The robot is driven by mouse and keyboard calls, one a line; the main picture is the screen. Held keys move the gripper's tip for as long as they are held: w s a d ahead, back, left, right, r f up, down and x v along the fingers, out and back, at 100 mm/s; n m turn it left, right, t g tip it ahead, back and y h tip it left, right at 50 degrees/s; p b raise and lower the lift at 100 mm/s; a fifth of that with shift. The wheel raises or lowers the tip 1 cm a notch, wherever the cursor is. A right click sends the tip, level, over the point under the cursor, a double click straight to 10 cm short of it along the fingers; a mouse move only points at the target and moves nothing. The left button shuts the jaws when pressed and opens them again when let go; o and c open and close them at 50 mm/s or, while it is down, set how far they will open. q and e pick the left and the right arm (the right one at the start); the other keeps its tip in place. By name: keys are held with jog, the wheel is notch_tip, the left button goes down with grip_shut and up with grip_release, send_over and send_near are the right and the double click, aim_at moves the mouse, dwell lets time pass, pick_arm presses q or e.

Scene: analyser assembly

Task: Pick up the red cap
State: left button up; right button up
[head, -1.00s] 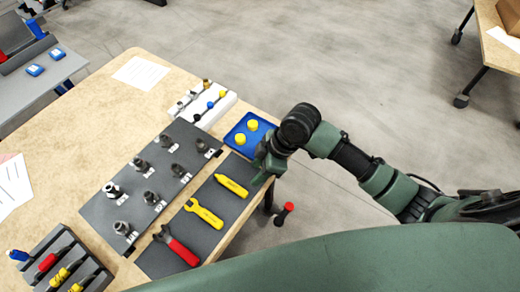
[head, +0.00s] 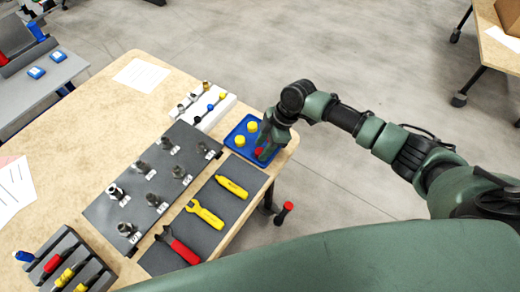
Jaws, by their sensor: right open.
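The red cap (head: 259,152) shows as a small red patch in the right part of the blue tray (head: 229,139), partly hidden by my right gripper. Two yellow caps (head: 252,126) and (head: 240,140) stand in the same tray, to the left of the gripper. My right gripper (head: 264,150) is open and points down at the red cap. I cannot tell whether its fingers touch the cap. My left gripper is not in view.
A white block with small fittings (head: 222,111) stands behind the tray. A grey plate with metal fittings (head: 100,211) and a dark mat with a yellow wrench (head: 205,213) and red-handled pliers (head: 180,248) lie nearer. The wooden table's (head: 110,160) left part is largely clear.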

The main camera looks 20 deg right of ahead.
jog(key=shift+a+f, duration=0.2)
jog(key=shift+f, duration=0.25)
jog(key=shift+c, duration=0.3)
grip_shut()
jog(key=shift+r, duration=0.1)
